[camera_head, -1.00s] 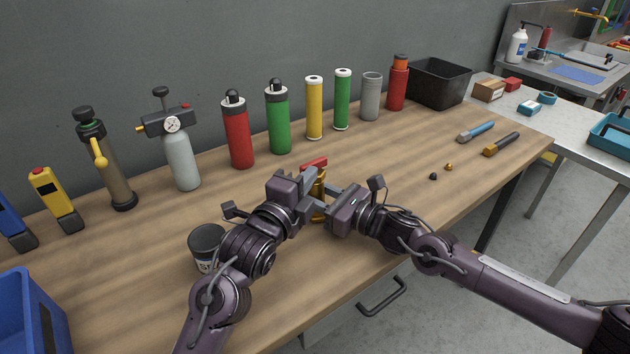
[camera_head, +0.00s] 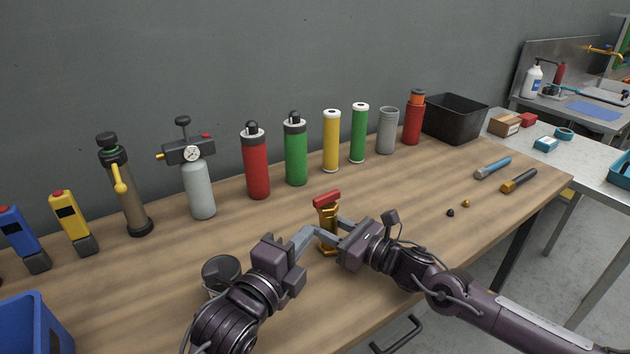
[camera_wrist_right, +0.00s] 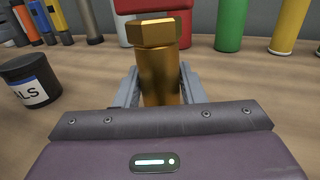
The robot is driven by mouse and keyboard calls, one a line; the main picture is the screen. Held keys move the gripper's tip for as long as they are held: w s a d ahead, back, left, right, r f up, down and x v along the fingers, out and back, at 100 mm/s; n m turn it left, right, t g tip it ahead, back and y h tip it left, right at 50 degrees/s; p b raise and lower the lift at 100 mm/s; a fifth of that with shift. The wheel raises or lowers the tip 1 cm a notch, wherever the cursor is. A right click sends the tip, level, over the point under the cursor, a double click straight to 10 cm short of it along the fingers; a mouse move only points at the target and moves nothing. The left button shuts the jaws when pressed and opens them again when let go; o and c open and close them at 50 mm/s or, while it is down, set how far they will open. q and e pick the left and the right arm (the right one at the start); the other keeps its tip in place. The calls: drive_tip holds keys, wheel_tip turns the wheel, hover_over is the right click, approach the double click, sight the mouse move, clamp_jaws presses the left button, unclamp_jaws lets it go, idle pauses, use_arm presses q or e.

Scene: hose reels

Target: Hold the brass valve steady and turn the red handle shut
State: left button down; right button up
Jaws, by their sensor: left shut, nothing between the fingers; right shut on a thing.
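The brass valve (camera_head: 327,236) stands upright on the wooden bench with its red handle (camera_head: 327,198) on top. In the right wrist view the valve body (camera_wrist_right: 160,72) sits between my right fingers, below a brass hex part, with the red handle (camera_wrist_right: 150,5) cut off at the top edge. My right gripper (camera_head: 334,233) is shut on the valve body. My left gripper (camera_head: 311,236) is shut and empty, its fingertips just left of the valve and below the handle; I cannot tell whether they touch the valve.
A dark jar (camera_head: 220,274) stands left of my left gripper. Several canisters, including a red one (camera_head: 257,165), line the back of the bench. A black bin (camera_head: 455,118) is at the far right. The bench between valve and canisters is clear.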

drive_tip(key=shift+f, duration=0.25)
drive_tip(key=o, duration=1.3)
drive_tip(key=shift+d+r, duration=0.1)
